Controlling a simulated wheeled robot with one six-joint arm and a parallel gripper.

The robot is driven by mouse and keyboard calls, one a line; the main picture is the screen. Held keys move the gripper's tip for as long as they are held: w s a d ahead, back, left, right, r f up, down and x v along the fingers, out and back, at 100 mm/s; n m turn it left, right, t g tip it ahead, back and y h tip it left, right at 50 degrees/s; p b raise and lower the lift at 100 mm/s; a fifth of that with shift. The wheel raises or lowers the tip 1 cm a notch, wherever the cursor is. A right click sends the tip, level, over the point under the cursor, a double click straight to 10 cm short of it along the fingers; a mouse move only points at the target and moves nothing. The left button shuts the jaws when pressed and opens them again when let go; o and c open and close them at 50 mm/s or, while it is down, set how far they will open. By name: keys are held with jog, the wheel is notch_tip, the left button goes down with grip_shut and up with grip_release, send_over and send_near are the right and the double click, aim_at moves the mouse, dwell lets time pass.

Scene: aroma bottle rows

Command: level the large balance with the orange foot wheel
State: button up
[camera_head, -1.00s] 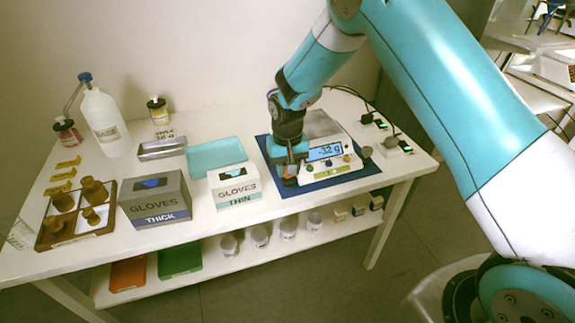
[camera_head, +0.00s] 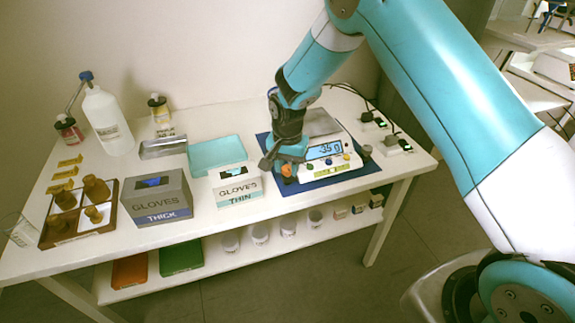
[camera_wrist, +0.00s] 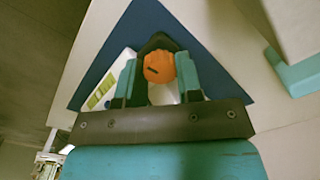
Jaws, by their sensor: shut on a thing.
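The large balance (camera_head: 331,164) stands on a dark blue mat (camera_head: 365,181) at the right end of the table. Its lit display (camera_head: 325,150) appears to read -3.5 g. The orange foot wheel (camera_head: 288,170) is at its front left corner. In the wrist view the orange wheel (camera_wrist: 159,67), with a dark slot mark, sits between my gripper's teal fingers (camera_wrist: 160,80). My gripper (camera_head: 285,165) is shut on the wheel. The balance's white body shows partly behind the left finger in the wrist view. A grey foot wheel (camera_head: 365,151) shows at the balance's right side.
A thin-gloves box (camera_head: 236,185) stands close left of the mat, with a teal tray (camera_head: 215,153) behind it. Power plugs and cables (camera_head: 390,143) lie to the right. The thick-gloves box (camera_head: 157,199) and a bottle crate (camera_head: 75,236) are farther left.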

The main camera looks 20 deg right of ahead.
aim_at(287, 168)
dwell(0.3)
jog(key=o, duration=0.9)
jog(key=shift+o, duration=0.2)
jog(key=shift+r, duration=0.1)
notch_tip(287, 168, up, 17)
jog(key=shift+b, duration=0.3)
jog(key=shift+a+r, duration=0.1)
